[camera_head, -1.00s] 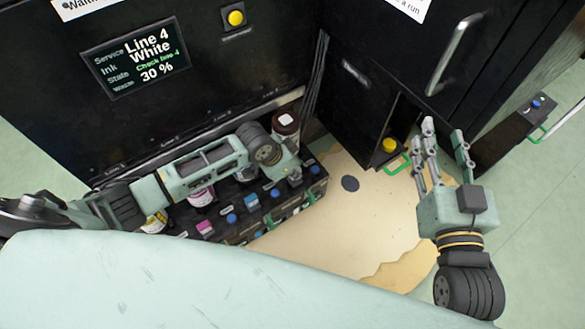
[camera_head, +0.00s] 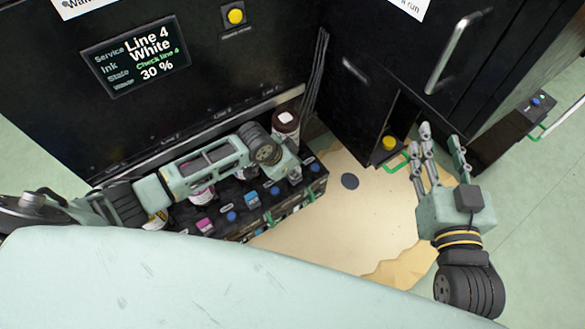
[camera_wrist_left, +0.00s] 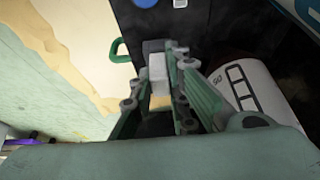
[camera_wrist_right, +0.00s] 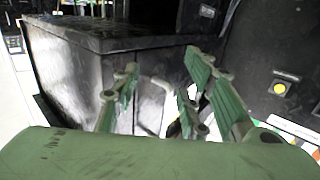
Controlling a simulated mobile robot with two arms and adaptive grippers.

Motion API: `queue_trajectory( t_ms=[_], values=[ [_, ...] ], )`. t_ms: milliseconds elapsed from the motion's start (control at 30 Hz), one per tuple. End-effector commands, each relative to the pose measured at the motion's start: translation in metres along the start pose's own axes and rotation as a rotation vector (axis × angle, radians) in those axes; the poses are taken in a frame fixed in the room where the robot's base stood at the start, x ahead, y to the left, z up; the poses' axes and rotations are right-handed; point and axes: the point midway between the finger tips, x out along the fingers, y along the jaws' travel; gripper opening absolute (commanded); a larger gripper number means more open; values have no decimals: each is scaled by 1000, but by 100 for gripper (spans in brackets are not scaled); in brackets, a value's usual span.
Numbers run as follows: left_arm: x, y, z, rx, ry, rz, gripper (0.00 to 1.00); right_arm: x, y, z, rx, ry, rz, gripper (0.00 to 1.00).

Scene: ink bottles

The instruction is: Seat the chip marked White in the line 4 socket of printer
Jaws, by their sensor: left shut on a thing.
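The printer screen (camera_head: 136,56) reads Line 4, White, Check line 4, 30 %. My left gripper (camera_head: 292,170) is low at the right end of the printer's socket row (camera_head: 235,226). In the left wrist view my left gripper (camera_wrist_left: 168,88) is shut on a pale grey-white chip (camera_wrist_left: 158,68); its marking is not readable. A darker grey block sits just behind the chip, and I cannot tell whether the chip touches a socket. My right gripper (camera_head: 440,140) is open and empty, beside the cabinet at right; its fingers also show in the right wrist view (camera_wrist_right: 155,90).
A dark-capped bottle (camera_head: 286,121) stands behind my left gripper. A magenta chip (camera_head: 204,226) and a cyan chip (camera_head: 252,199) sit along the row with blue buttons.

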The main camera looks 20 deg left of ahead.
Motion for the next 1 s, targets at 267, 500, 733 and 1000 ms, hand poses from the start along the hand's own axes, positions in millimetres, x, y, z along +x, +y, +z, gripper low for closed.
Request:
queue_trajectory(
  t_ms=[267, 500, 733, 1000],
  values=[
    [0, 0, 0, 0, 0, 0, 0, -1, 0, 2, 0, -15, 0, 40],
    [1, 0, 0, 0, 0, 0, 0, -1, 1, 10, -1, -57, 1, 40],
    [1, 0, 1, 0, 0, 0, 0, -2, 3, 17, -3, -92, 5, 40],
    [2, 0, 1, 1, 0, 0, 0, -5, 4, 26, -3, -135, 7, 40]
  ],
)
